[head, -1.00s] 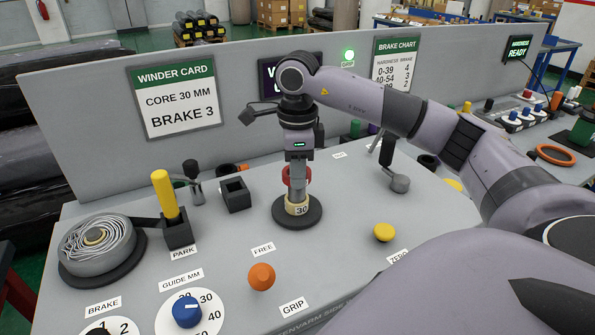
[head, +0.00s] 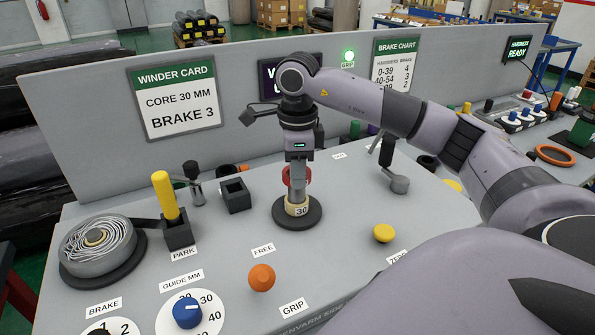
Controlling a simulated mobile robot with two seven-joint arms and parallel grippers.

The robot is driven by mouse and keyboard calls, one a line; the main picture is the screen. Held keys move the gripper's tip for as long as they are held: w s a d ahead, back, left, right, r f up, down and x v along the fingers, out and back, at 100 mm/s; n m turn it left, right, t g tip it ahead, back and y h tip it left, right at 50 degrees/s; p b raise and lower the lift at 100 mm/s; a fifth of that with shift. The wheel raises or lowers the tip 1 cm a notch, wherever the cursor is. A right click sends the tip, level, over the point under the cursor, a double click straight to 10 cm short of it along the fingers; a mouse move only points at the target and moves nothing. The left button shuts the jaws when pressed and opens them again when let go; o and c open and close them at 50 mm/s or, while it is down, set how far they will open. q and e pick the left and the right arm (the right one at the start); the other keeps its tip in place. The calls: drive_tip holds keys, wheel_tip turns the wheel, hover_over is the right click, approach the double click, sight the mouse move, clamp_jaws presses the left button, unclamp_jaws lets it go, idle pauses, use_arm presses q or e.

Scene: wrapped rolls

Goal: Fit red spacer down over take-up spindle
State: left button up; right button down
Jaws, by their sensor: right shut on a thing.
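The red spacer (head: 288,177) is a ring held in my right gripper (head: 297,176), which points straight down and is shut on it. The spacer is above the take-up spindle, which stands on a round black base (head: 297,223). A cream core (head: 298,208) marked 30 sits on that base, just below the spacer. The fingers hide part of the spacer and the spindle itself, so I cannot tell whether the ring is around the spindle or above its tip. My left gripper is not in view.
A grey wound roll (head: 97,243) lies at the left, beside a yellow peg (head: 165,194) in a black holder. A black square socket (head: 235,195) is left of the spindle. Orange (head: 262,278) and yellow (head: 384,233) knobs stand in front. A grey panel (head: 90,140) closes the back.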

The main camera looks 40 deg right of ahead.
drive_tip(key=shift+f, duration=0.45)
idle(0.6)
drive_tip(key=shift+r, duration=0.15)
drive_tip(key=shift+r, duration=0.4)
idle(0.4)
